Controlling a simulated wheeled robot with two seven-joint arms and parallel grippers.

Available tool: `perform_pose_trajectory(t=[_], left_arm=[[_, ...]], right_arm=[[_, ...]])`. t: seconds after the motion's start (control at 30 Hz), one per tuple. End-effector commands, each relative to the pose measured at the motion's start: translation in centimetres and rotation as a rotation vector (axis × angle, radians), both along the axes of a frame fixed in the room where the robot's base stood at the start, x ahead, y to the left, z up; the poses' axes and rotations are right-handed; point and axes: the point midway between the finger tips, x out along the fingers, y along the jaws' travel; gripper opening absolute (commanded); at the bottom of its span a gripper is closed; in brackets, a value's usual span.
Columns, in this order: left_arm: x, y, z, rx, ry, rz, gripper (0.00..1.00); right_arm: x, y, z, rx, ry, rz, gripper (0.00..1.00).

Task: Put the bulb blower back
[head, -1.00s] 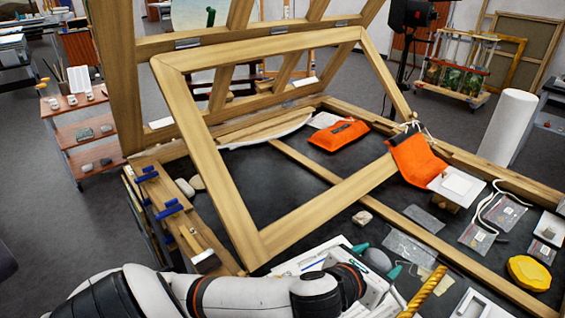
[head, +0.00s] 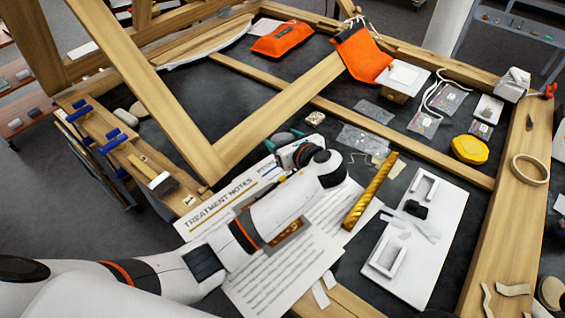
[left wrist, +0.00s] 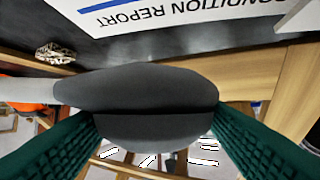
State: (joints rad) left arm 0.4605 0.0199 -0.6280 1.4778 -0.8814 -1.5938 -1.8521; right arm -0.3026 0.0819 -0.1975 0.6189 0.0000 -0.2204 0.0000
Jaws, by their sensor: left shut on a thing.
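The bulb blower (left wrist: 140,95) is a dark grey rounded bulb with a paler nozzle reaching to the left in the left wrist view. My left gripper (left wrist: 157,118) is shut on it, with a green ribbed finger on each side. In the head view my left gripper (head: 284,140) is over the upper edge of the printed sheets, beside the gilt frame piece's wooden frame; my own wrist hides most of the bulb there. A white tray (head: 448,215) with cut recesses lies to the right, with a small black item on it. My right gripper is not in view.
A gold twisted rod (head: 371,190) lies between my left arm and the white tray. A stone (head: 315,118), small bags, a yellow disc (head: 469,149) and orange pouches (head: 282,38) lie on the dark table.

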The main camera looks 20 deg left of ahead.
Motion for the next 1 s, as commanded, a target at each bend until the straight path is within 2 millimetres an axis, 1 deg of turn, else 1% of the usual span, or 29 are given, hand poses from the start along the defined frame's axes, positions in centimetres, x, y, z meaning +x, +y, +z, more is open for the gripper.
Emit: perform_pose_trajectory(t=[0.03, 0.1, 0.27, 0.5, 0.6, 0.8, 0.93, 0.97, 1.0], left_arm=[[0.0, 0.1, -1.0, 0.002, 0.004, -0.001, 0.39], [0.0, 0.1, -2.2, 0.001, 0.003, -0.001, 0.39], [0.0, 0.0, -3.8, 0.002, 0.002, -0.002, 0.39], [0.0, 0.1, -6.9, 0.001, 0.001, -0.003, 0.39], [0.0, 0.1, -7.3, 0.0, 0.0, -0.003, 0.4], [0.0, 0.1, -7.3, 0.0, 0.0, -0.003, 0.4], [0.0, 0.1, -7.6, 0.0, 0.0, -0.003, 0.39], [0.0, 0.1, -7.6, -0.001, 0.001, -0.003, 0.66], [0.0, 0.1, -7.6, -0.001, 0.001, -0.003, 0.72]], right_arm=[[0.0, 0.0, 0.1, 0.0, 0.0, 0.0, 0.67], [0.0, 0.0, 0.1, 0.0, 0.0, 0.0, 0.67], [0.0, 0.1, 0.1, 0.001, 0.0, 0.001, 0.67], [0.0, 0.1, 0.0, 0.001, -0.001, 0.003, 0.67], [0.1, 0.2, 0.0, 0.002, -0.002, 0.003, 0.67], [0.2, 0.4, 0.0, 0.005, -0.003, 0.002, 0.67], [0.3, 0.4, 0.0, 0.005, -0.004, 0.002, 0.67], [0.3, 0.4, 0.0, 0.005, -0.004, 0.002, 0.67], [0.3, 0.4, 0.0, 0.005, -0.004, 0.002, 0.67]])
